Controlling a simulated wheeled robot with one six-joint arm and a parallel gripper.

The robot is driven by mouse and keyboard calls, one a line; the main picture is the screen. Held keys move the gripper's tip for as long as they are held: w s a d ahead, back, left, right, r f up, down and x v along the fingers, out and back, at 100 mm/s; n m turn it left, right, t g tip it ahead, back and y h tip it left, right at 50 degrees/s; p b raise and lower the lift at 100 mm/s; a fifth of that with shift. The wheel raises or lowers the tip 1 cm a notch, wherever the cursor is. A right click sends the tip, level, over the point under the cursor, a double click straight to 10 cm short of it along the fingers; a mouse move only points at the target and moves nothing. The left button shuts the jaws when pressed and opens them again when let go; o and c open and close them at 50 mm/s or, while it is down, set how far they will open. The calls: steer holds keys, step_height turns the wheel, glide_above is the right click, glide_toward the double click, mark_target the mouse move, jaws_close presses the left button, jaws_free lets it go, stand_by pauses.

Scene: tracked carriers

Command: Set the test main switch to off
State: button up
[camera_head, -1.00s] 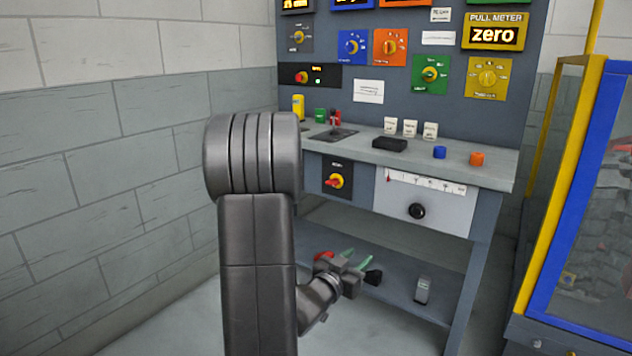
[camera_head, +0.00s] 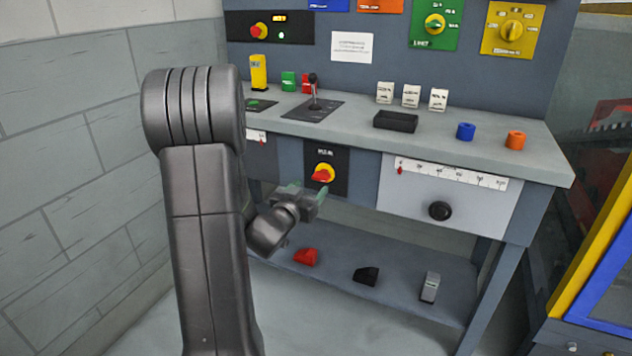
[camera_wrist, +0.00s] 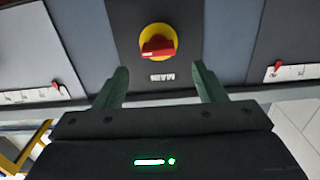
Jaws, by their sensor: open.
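A red-handled rotary switch on a yellow disc (camera_head: 323,173) sits on a black panel on the bench front. In the wrist view the same switch (camera_wrist: 158,42) is upper centre, with an upside-down label reading MAIN; its red handle lies roughly crosswise there. My gripper (camera_head: 307,190) is just below and in front of the switch in the head view. In the wrist view my gripper (camera_wrist: 160,75) has its two green fingers apart and empty, with the switch beyond and between them, apparently not touched. A similar red and yellow switch (camera_head: 259,31) is on the upright board, upper left.
A slider panel with a black knob (camera_head: 440,210) is right of the switch. The benchtop (camera_head: 350,140) holds a black tray (camera_head: 396,121), a lever (camera_head: 314,92) and blue and orange cylinders. The lower shelf (camera_head: 335,272) holds red, black and grey objects. A wall is left.

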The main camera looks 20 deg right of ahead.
mark_target(319, 178)
steer(key=x, duration=0.5)
steer(key=shift+w+d+b, duration=0.2)
steer(key=shift+d+b, duration=0.15)
steer(key=c, duration=1)
